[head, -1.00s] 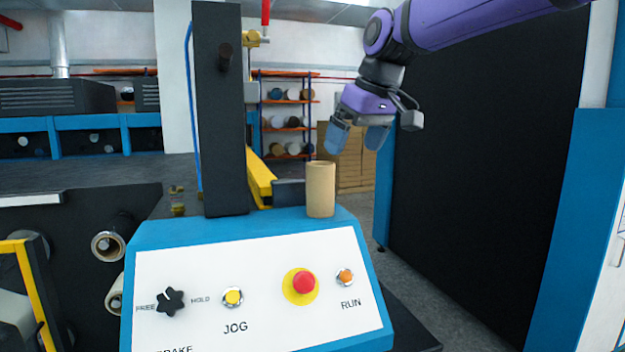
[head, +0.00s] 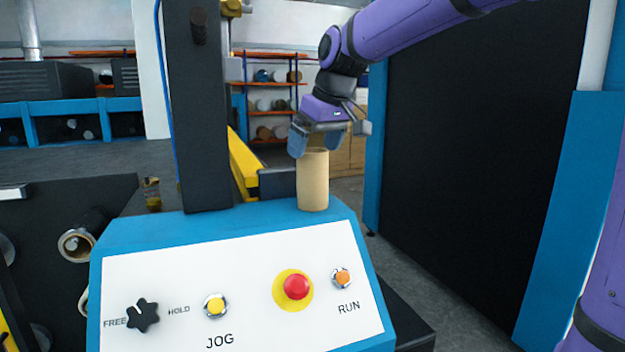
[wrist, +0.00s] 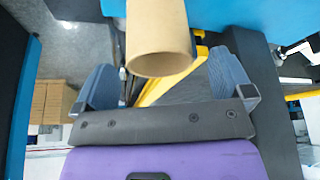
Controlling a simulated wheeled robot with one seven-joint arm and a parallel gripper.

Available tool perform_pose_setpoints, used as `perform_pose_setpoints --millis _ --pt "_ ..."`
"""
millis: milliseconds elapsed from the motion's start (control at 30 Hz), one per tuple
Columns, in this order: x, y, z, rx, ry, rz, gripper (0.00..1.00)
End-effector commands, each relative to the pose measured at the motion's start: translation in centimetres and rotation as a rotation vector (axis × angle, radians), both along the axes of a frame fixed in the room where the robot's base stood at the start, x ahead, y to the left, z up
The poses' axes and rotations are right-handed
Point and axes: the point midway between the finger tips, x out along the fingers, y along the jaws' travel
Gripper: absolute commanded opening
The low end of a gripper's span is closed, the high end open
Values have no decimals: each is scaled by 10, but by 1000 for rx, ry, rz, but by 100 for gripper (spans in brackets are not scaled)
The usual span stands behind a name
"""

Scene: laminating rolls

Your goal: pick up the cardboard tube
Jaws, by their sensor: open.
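The cardboard tube (head: 313,182) is tan and stands upright on the blue top of the control console (head: 240,222), near its right end. In the wrist view the tube (wrist: 160,35) shows at the top centre, its round end towards the gripper. My gripper (head: 318,145) is open, just above the tube's top end, pointing down. In the wrist view its two blue-grey fingers (wrist: 160,78) are spread to either side of the tube's line, with gaps between them and the tube. Whether the fingertips reach past the tube's rim is hard to tell.
A tall black post (head: 207,110) rises left of the tube, with a yellow rail (head: 242,165) beside it. The console's front panel carries a black knob (head: 142,315), a red button (head: 296,286) and smaller buttons. A large black panel (head: 470,170) stands right.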

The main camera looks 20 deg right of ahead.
Motion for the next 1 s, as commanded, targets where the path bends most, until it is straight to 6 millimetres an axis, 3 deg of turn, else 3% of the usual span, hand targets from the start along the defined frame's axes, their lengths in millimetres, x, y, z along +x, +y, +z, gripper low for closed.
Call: perform_pose_setpoints --millis 300,600,833,1000 --pt "13 6 -38 0 2 -1 98" --pt "15 6 -41 0 0 -1 98" --pt "15 6 -41 0 0 -1 45" --pt "15 6 -41 0 0 -1 44"
